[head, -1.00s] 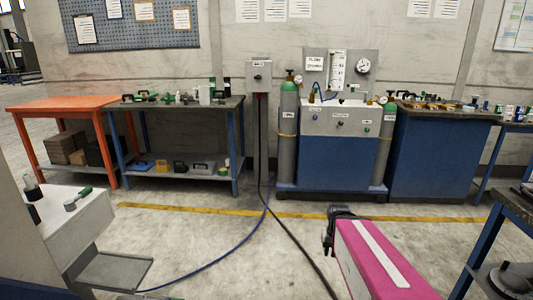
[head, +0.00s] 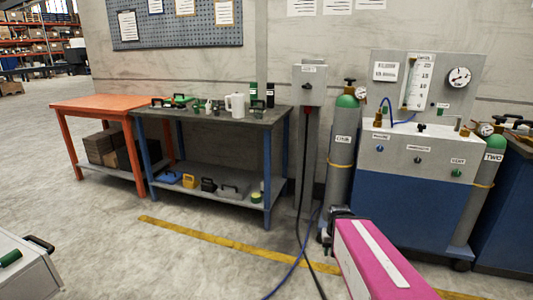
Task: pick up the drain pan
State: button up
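I cannot tell for sure which thing is the drain pan. Several small items sit on the lower shelf (head: 212,207) of the dark-topped bench: a blue item (head: 168,178), a yellow item (head: 188,181), a black item (head: 208,185) and a low grey item with a dark handle (head: 233,190). Any of these could be a pan, but they are too small to tell. My gripper (head: 329,238) is a dark shape at the end of my pink arm, in front of the gas cylinder base and well apart from the shelf. Its fingers are not clear.
The dark-topped bench (head: 225,117) holds a white jug (head: 235,105) and small green tools. An orange table (head: 100,102) stands left of it, with boxes below. A gas cylinder (head: 341,155) and a blue cabinet (head: 400,205) stand right. Cables hang to the floor. Floor before the benches is clear.

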aim_at(232, 189)
jog(key=i+j+u, duration=0.25)
jog(key=i+u, duration=0.25)
jog(key=i+j+u, duration=0.1)
jog(key=i+u, duration=0.65)
jog(key=u, duration=0.2)
jog(key=i+l+u, duration=0.3)
jog(key=u, duration=0.15)
jog(key=i+u, duration=0.4)
jog(key=i, duration=1.35)
jog(key=z, duration=0.4)
jog(key=i+z, duration=0.15)
jog(key=z, duration=0.3)
jog(key=j+z, duration=0.15)
jog(key=z, duration=0.25)
jog(key=i+z, duration=0.1)
jog(key=z, duration=1.45)
